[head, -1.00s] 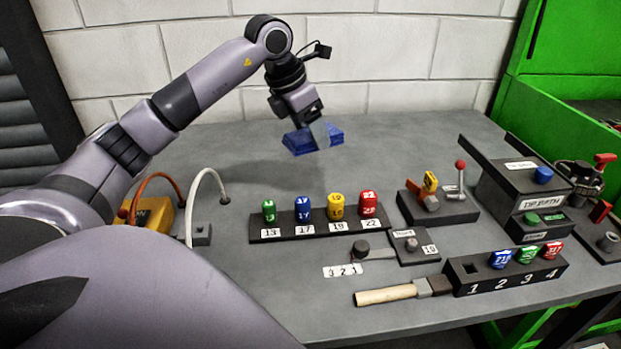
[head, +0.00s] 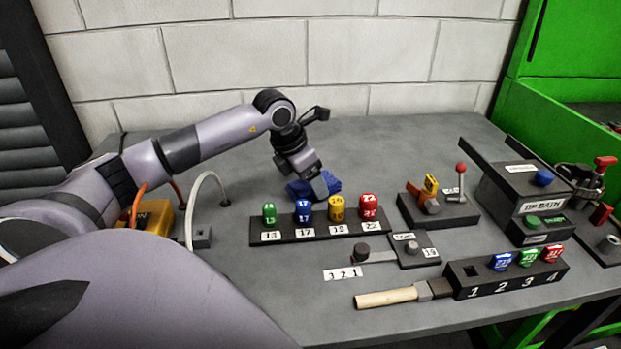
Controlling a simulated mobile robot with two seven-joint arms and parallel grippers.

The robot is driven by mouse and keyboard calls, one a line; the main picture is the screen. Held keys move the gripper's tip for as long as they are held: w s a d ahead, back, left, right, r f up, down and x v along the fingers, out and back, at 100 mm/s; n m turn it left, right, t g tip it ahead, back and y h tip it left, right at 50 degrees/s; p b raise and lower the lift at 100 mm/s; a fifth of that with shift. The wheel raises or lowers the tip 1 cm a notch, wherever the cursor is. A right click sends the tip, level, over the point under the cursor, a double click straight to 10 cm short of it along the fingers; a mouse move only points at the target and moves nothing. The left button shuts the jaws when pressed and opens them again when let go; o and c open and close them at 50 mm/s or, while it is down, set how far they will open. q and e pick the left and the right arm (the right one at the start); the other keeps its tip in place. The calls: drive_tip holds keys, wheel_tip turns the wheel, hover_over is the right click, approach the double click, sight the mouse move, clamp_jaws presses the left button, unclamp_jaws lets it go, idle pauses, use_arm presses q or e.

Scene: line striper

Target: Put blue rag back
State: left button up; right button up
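The blue rag (head: 331,182) is at my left gripper (head: 314,186), just behind the rack of numbered pieces. The rag shows on both sides of the gripper's fingers, and its lower part is hidden behind the blue and yellow pieces. The gripper points down and looks shut on the rag. I cannot tell whether the rag touches the table. My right gripper is not in view.
The black rack (head: 262,237) holds green, blue, yellow and red numbered pieces close in front of the rag. A lever block (head: 455,212) and a grey-black box (head: 510,190) stand to the right. The table's back middle is clear.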

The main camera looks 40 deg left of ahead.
use_arm(q)
drive_tip(key=shift+f, duration=0.1)
drive_tip(key=shift+f, duration=0.15)
drive_tip(key=o, duration=1)
drive_tip(key=shift+r, duration=0.25)
drive_tip(key=shift+r, duration=0.2)
drive_tip(key=v, duration=1.1)
drive_tip(key=shift+s+r+b, duration=0.3)
